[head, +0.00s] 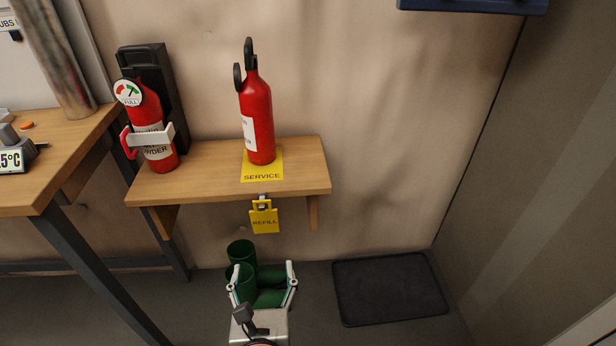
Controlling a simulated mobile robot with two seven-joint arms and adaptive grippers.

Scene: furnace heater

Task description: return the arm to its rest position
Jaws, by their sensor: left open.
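My left gripper (262,284) shows at the bottom middle of the head view. Its two fingers are spread apart with nothing held between them. Green cylinders (241,252) on the floor show behind and between the fingers; I cannot tell how far below the gripper they are. A red extinguisher (257,118) with a black handle stands upright on the yellow SERVICE mat (262,174) on the wooden shelf, apart from the gripper. My right gripper is not in view.
The wooden shelf (300,180) juts from the wall above the gripper, with a yellow REFILL tag (264,217) hanging from its front. A second red extinguisher (158,157) sits in a black wall bracket (160,75). A wooden workbench (60,180) stands left. A black floor mat (390,287) lies right.

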